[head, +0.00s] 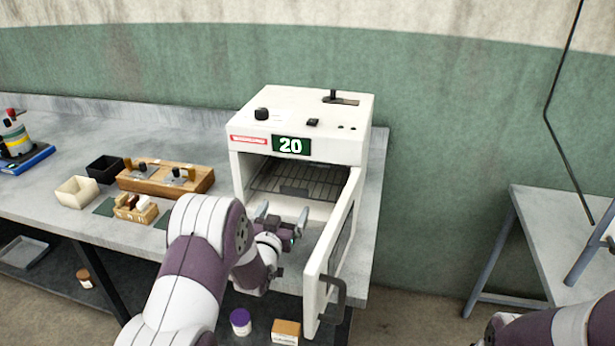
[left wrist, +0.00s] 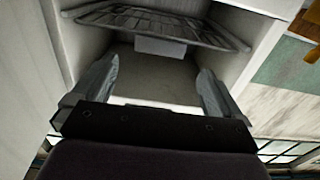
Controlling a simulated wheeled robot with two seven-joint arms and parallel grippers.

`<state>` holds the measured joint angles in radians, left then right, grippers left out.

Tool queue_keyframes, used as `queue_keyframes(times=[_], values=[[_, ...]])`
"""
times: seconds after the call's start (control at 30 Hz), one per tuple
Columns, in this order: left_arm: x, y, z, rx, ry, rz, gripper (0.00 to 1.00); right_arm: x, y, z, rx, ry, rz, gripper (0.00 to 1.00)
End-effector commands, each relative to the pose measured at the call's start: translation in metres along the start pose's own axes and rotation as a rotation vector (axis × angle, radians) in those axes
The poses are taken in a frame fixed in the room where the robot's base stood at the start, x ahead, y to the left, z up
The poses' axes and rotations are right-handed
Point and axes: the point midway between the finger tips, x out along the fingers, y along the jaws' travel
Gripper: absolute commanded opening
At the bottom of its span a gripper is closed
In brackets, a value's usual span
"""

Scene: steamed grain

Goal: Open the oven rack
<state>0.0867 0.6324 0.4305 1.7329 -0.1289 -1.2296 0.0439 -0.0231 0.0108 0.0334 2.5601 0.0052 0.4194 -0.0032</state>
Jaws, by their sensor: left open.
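The white oven (head: 300,135) stands on the grey table with its door (head: 330,260) swung open to the right. Inside is a dark wire rack (head: 297,183), with a small plate or handle at its front edge; the rack appears to be inside the chamber. The rack also shows at the top of the left wrist view (left wrist: 165,25), above and beyond the fingers. My left gripper (head: 283,216) is open and empty at the oven's mouth, just in front of and below the rack, apart from it. In the left wrist view its two fingers (left wrist: 158,90) are spread. My right gripper is out of view.
The open door with its dark handle (head: 333,293) stands close to the right of my left gripper. A wooden block with fittings (head: 165,178), a black box (head: 105,168) and a cream box (head: 76,192) lie left of the oven. Another table (head: 560,235) stands at right.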

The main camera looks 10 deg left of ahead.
Motion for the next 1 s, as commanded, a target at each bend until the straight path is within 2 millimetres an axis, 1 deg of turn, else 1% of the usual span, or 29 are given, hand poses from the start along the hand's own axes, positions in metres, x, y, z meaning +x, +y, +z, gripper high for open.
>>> queue_keyframes(times=[0.1, 0.3, 0.4, 0.5, 0.6, 0.7, 0.97, 1.0], values=[[0.023, 0.000, -0.003, 0.001, 0.002, 0.001, 1.00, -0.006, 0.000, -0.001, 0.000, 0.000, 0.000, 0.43], [0.072, 0.000, -0.002, 0.001, -0.001, 0.000, 1.00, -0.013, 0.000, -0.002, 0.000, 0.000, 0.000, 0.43], [0.090, 0.000, -0.002, 0.000, 0.000, 0.000, 1.00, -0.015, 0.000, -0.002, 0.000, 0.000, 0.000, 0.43], [0.104, 0.000, -0.002, 0.000, -0.001, 0.000, 1.00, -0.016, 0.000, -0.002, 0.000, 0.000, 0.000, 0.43], [0.113, 0.000, -0.002, 0.000, -0.002, 0.000, 1.00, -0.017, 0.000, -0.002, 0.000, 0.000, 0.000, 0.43], [0.118, 0.000, -0.002, 0.000, -0.001, 0.000, 1.00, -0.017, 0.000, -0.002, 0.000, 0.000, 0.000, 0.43], [0.119, 0.000, -0.001, 0.000, -0.003, 0.000, 1.00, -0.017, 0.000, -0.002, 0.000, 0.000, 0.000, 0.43], [0.119, 0.000, -0.001, 0.000, -0.002, 0.000, 0.90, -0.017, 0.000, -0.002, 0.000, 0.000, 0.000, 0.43]])
